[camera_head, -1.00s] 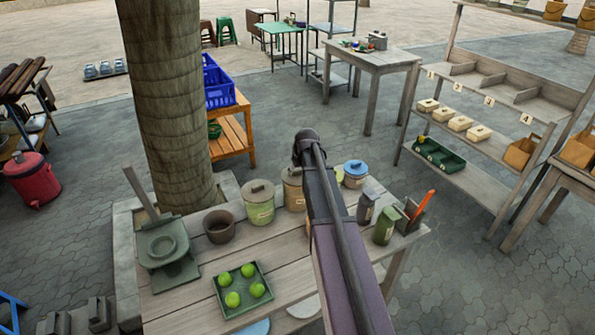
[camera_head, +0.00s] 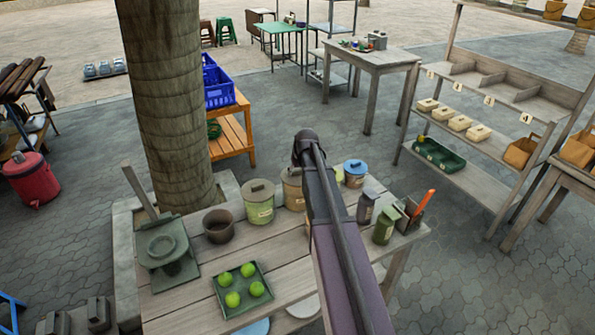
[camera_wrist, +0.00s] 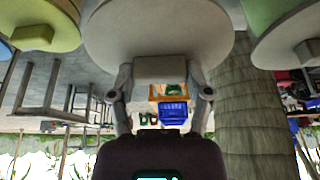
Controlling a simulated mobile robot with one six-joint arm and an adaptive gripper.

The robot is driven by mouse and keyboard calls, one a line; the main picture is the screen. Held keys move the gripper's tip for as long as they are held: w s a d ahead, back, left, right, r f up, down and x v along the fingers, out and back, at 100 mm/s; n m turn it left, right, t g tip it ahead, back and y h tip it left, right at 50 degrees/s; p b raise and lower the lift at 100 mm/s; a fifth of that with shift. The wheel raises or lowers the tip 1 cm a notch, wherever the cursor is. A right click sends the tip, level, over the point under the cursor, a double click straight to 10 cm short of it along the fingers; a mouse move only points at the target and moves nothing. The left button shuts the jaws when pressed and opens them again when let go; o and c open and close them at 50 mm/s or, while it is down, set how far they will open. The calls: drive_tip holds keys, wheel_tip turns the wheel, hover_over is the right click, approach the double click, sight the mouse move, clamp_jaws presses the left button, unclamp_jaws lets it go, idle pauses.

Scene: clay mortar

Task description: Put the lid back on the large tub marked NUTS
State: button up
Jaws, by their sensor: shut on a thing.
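In the wrist view, which is upside down, my gripper (camera_wrist: 163,92) is shut on the block-shaped knob of a wide, round grey lid (camera_wrist: 120,35). Whether this lid sits on a tub or hangs above one is hidden. In the head view my arm hides the gripper and partly covers a tan tub (camera_head: 293,190) in the row at the back of the wooden table. No NUTS marking is readable. A green-labelled tub with a lid (camera_head: 260,204) stands left of the tan tub.
The table (camera_head: 200,293) also bears a brown pot (camera_head: 219,227), a tray (camera_head: 230,310) of green fruit, a blue-lidded tub (camera_head: 355,173) and dark green containers (camera_head: 385,225). A tree trunk (camera_head: 170,100) rises behind. Other lidded tubs flank the held lid closely in the wrist view.

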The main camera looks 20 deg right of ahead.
idle(0.4)
drive_tip(key=o, duration=1.1)
drive_tip(key=shift+c, duration=0.2)
drive_tip(key=shift+r, duration=0.15)
drive_tip(key=shift+r+p, duration=3.35)
drive_tip(key=shift+p, duration=0.15)
drive_tip(key=shift+c, duration=0.2)
clamp_jaws()
drive_tip(key=shift+f+b, duration=3)
